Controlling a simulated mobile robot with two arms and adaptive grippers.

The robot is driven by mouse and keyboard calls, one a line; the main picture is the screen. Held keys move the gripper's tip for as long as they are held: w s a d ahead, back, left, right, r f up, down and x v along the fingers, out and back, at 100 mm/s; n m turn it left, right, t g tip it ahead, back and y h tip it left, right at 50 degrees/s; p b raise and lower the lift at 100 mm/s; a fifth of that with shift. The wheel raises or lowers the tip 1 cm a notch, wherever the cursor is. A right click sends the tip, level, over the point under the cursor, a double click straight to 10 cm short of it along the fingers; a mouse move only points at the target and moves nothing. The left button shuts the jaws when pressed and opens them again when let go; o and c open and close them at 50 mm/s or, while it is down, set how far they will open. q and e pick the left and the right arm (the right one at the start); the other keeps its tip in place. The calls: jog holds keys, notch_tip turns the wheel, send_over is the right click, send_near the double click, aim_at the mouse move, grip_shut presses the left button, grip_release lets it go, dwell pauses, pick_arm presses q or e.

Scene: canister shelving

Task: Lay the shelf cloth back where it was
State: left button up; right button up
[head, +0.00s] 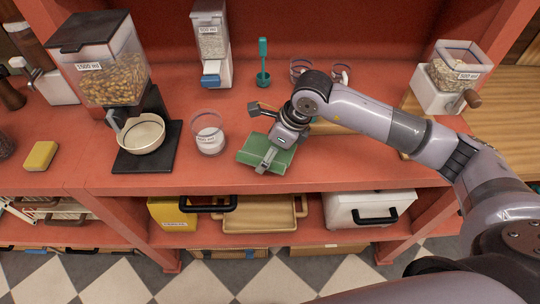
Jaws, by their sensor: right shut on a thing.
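The shelf cloth (282,158) is a green, folded-looking piece near the front edge of the red shelf's upper board. My right gripper (265,148) comes in from the right and is over the cloth, shut on it. One finger lies across the cloth's front part; the other shows at its back left. I cannot tell whether the cloth rests on the board or is slightly raised. My left gripper is not in view.
A glass of white powder (208,135) stands just left of the cloth. Further left are a nut dispenser (100,65) with a bowl (142,134) and a yellow sponge (40,156). A teal scoop (263,62) stands behind. Another dispenser (450,80) is at right.

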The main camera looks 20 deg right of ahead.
notch_tip(320, 180, down, 4)
jog(key=shift+r+p, duration=0.2)
jog(key=shift+p, duration=0.25)
jog(key=shift+f, duration=0.2)
jog(key=o, duration=1.6)
jog(key=shift+c, duration=0.2)
jog(key=shift+d+r, duration=0.1)
jog(key=shift+r, duration=0.15)
jog(key=b+v, duration=0.3)
jog(key=v, duration=0.7)
jog(key=shift+d+r+b, duration=0.1)
jog(key=shift+r+b, duration=0.15)
jog(key=shift+b, duration=0.1)
jog(key=shift+s+d+r, duration=0.15)
jog(key=shift+s+r, duration=0.1)
jog(key=shift+r, duration=0.25)
